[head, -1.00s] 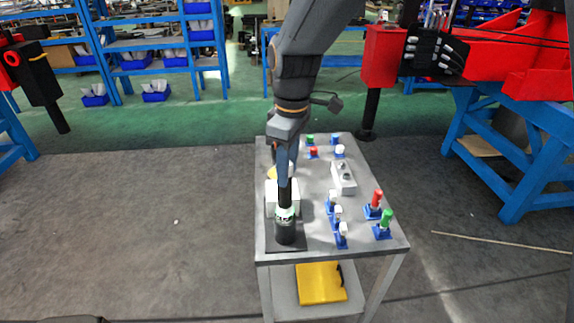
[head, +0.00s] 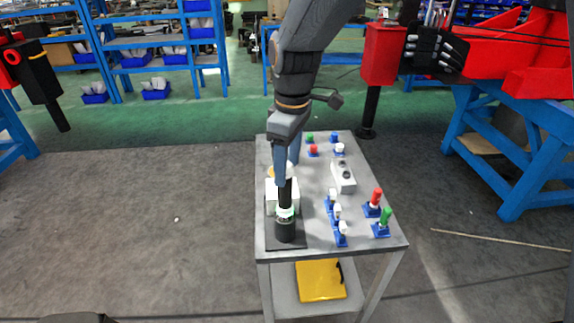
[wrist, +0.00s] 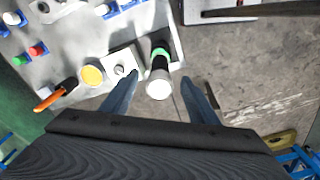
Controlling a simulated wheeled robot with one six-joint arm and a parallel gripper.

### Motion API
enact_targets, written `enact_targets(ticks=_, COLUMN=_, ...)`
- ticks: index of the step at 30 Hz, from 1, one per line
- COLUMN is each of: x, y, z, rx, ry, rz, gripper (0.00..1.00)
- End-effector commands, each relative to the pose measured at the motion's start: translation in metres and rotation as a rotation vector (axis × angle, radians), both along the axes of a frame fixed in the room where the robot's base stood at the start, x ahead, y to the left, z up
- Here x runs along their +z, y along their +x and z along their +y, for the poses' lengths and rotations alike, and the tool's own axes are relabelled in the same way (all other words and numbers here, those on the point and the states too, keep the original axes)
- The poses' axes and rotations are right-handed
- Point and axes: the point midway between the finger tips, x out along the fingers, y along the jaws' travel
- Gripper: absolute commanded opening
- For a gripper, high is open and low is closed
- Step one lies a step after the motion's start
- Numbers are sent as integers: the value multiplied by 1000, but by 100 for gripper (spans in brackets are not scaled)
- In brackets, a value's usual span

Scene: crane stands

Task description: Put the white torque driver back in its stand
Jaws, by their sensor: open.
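The torque driver (head: 285,190) has a black shaft, a pale green-white ring and a white end. It stands upright in a black cylindrical stand (head: 285,231) at the table's near left corner. In the wrist view the driver's white end (wrist: 158,88) faces the camera, with its green ring behind it. My gripper (head: 286,172) is above the stand, at the driver's upper part. In the wrist view its two blue fingers (wrist: 160,85) are spread, with the white end between them and gaps on both sides. The driver's foot inside the stand is hidden.
A white block (head: 272,197) is close beside the stand. Blue holders with white-topped pieces (head: 337,215), a red piece (head: 376,198) and a green piece (head: 386,217) stand to the right. A yellow disc (wrist: 92,75) and an orange-handled tool (wrist: 48,100) lie farther along the table.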

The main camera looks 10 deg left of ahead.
Motion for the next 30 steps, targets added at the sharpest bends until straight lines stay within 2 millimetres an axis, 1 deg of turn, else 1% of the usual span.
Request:
enact_targets(ticks=1, x=7, y=0, z=0, rx=0, ry=1, rz=-1, gripper=54)
enact_targets(ticks=13, x=35, y=-1, z=-2, rx=-1, ry=0, rz=0, gripper=54)
enact_targets(ticks=16, x=38, y=-1, z=-2, rx=0, ry=0, rz=0, gripper=54)
enact_targets(ticks=25, x=38, y=0, z=-2, rx=0, ry=0, rz=0, gripper=54)
enact_targets(ticks=28, x=45, y=1, z=-2, rx=0, ry=2, rz=-4, gripper=54)
enact_targets(ticks=30, x=53, y=1, z=-2, rx=0, ry=2, rz=-4, gripper=54)
